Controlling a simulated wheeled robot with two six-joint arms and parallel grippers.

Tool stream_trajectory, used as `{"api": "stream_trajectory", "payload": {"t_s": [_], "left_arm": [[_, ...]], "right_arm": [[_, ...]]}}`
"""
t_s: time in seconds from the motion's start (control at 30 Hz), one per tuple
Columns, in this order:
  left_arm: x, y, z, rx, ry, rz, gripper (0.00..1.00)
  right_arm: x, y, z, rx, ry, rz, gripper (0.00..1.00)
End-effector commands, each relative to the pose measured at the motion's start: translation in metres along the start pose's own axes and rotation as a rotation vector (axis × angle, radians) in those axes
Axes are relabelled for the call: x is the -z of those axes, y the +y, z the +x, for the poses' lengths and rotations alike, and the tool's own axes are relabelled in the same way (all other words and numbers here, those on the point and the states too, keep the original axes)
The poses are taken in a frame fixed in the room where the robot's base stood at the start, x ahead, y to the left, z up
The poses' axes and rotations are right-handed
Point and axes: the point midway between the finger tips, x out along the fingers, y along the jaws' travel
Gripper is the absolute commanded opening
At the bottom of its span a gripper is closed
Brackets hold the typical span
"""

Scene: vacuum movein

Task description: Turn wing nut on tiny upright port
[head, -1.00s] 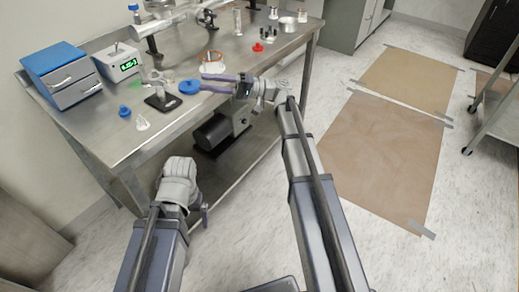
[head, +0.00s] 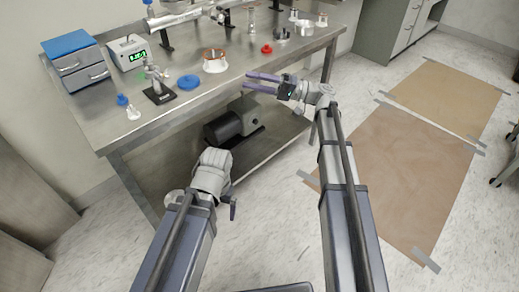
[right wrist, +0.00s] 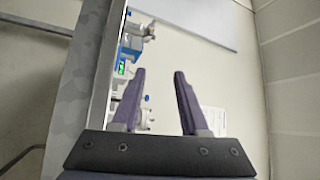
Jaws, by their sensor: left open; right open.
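A metal tube assembly (head: 184,18) runs along the back of the bench in the head view, cut off by the top edge. A small blue-topped part (head: 148,2) stands at its left end. I cannot make out a wing nut or tell which port is the tiny upright one. My right gripper (head: 247,82) is open and empty near the bench's front edge, fingers pointing left; its two purple fingers also show in the right wrist view (right wrist: 160,76). My left gripper (head: 232,204) is low in front of the bench, apart from everything, its fingers mostly hidden.
The steel bench (head: 190,112) holds a blue drawer box (head: 75,62), a green-display meter (head: 130,54), a small black-based stand (head: 158,92), a blue disc (head: 189,82), a white orange-ringed part (head: 215,62) and a red knob (head: 266,49). A dark pump (head: 233,122) sits below.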

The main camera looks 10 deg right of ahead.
Motion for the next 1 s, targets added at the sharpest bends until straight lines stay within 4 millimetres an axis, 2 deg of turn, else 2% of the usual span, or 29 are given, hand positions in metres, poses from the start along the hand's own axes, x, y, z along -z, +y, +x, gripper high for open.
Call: {"api": "stream_trajectory", "payload": {"t_s": [0.27, 0.5, 0.77, 1.0], "left_arm": [[0.000, 0.000, 0.000, 0.000, 0.000, 0.000, 0.96], [0.000, 0.000, 0.000, 0.000, 0.000, 0.000, 0.96], [0.000, 0.000, 0.000, 0.000, 0.000, 0.000, 0.96], [0.000, 0.000, 0.000, 0.000, 0.000, 0.000, 0.96]], "right_arm": [[-0.025, 0.026, 0.009, -0.129, -0.037, 0.031, 0.44], [-0.053, 0.059, 0.013, -0.290, -0.078, 0.065, 0.44], [-0.087, 0.095, 0.009, -0.487, -0.125, 0.098, 0.44], [-0.117, 0.125, -0.003, -0.673, -0.162, 0.119, 0.44]]}}
